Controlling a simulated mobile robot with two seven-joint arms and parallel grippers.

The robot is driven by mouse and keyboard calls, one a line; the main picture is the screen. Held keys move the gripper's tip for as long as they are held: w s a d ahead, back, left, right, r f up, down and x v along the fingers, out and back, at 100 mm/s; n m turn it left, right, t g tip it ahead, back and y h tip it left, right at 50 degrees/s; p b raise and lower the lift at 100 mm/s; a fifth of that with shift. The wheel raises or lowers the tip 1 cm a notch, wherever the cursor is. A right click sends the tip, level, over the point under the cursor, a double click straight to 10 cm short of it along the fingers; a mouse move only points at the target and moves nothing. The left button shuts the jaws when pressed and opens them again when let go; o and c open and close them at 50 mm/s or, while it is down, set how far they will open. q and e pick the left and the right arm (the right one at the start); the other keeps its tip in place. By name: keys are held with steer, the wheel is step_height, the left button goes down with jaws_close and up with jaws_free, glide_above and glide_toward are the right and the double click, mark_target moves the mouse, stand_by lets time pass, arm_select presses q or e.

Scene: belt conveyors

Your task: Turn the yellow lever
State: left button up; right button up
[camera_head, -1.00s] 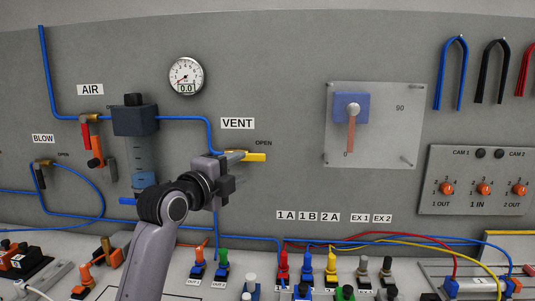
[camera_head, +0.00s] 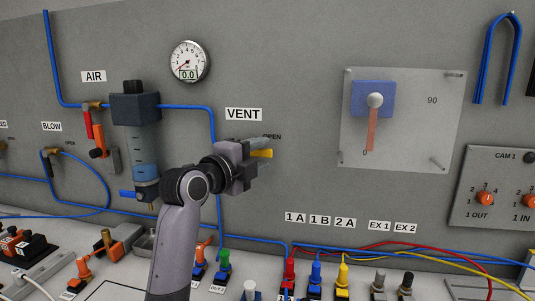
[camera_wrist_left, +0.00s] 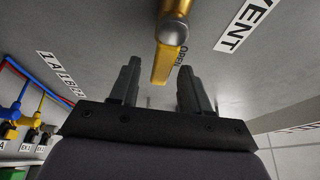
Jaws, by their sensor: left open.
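The yellow lever (camera_head: 261,153) sits on the wall below the VENT label (camera_head: 243,114), beside the OPEN marking. In the head view my left gripper (camera_head: 256,148) is at the lever and hides its left part and pivot. In the left wrist view the yellow lever (camera_wrist_left: 166,62) hangs from a brass valve (camera_wrist_left: 173,22) ahead of the fingers. My left gripper (camera_wrist_left: 157,88) is open there, with the lever's end in line with the gap between its fingers. I cannot tell whether a finger touches it. My right gripper is not in view.
A blue tube (camera_head: 213,135) runs down the wall beside my left arm. A filter bowl (camera_head: 143,145) stands to the left, with a pressure gauge (camera_head: 189,61) above. Coloured connectors line the bench below.

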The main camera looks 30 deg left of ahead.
arm_select(q)
steer(key=shift+w, duration=0.15)
jaws_close()
stand_by(0.4)
